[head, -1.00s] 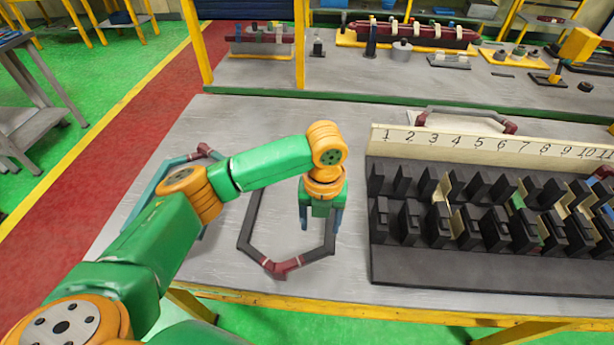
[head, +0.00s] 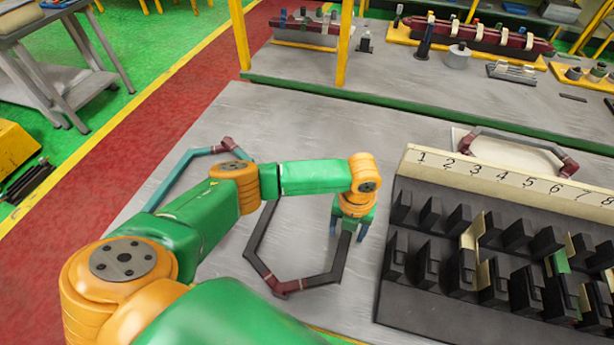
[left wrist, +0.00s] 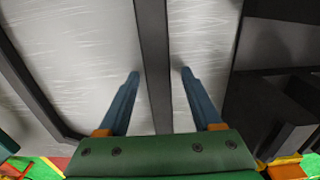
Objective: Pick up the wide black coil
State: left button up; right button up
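The wide black coil (head: 320,281) lies flat on the grey table, an open six-sided loop with a dark red section at its near end. My left gripper (head: 348,231) is open, pointing down over the coil's right side. In the left wrist view, one dark straight side of the coil (left wrist: 154,55) runs between the two blue fingers of my left gripper (left wrist: 160,74), with a gap on each side. The coil's far end is hidden behind my left arm in the head view. My right gripper is not in view.
A black slotted block (head: 420,300) with a numbered strip (head: 480,177) stands close right of the gripper. A teal coil (head: 180,178) lies left, partly behind my arm. Another dark coil (head: 515,139) lies at the back right. Bare table lies behind the arm.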

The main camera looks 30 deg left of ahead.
pick_arm(q)
jog(key=shift+s+r, duration=0.1)
jog(key=shift+s, duration=0.05)
grip_shut()
dwell(1.1)
